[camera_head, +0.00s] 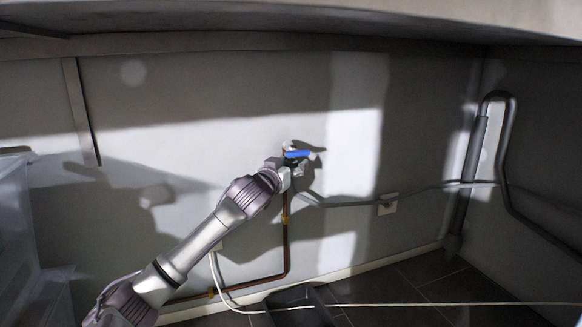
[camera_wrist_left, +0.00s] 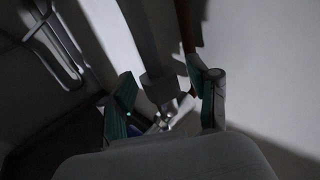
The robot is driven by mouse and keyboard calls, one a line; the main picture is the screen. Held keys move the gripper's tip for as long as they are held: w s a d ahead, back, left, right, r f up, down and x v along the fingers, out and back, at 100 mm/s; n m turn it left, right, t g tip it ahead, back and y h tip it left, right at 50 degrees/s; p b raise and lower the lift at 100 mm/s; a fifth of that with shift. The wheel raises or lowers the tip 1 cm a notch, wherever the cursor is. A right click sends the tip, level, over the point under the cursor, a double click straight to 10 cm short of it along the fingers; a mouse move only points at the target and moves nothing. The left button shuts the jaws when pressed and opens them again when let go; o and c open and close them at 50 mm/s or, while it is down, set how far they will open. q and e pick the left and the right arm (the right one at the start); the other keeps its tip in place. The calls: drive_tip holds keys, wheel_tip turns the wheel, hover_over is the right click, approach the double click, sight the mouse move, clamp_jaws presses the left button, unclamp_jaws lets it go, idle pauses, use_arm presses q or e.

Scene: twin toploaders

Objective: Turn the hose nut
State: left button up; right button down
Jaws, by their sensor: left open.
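A valve with a blue handle (camera_head: 297,154) sits on the grey wall near the middle of the head view. My left gripper (camera_head: 287,172) is at the valve, and its body hides much of the fitting below the handle. In the left wrist view my left gripper (camera_wrist_left: 166,78) is open, with teal pads on both fingers. The grey hose nut (camera_wrist_left: 159,88) lies between the fingers, with a gap visible on each side. The grey hose (camera_wrist_left: 142,38) runs away from the nut. The wrist view is dark, so contact is hard to judge. My right gripper is not in view.
A copper pipe (camera_head: 285,240) runs down the wall below the valve. A wall outlet (camera_head: 388,204) is to the right, with the grey hose passing near it. A bent grey pipe (camera_head: 508,130) stands far right. A dark tray (camera_head: 290,297) and white cable (camera_head: 430,304) lie below.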

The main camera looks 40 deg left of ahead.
use_arm(q)
clamp_jaws()
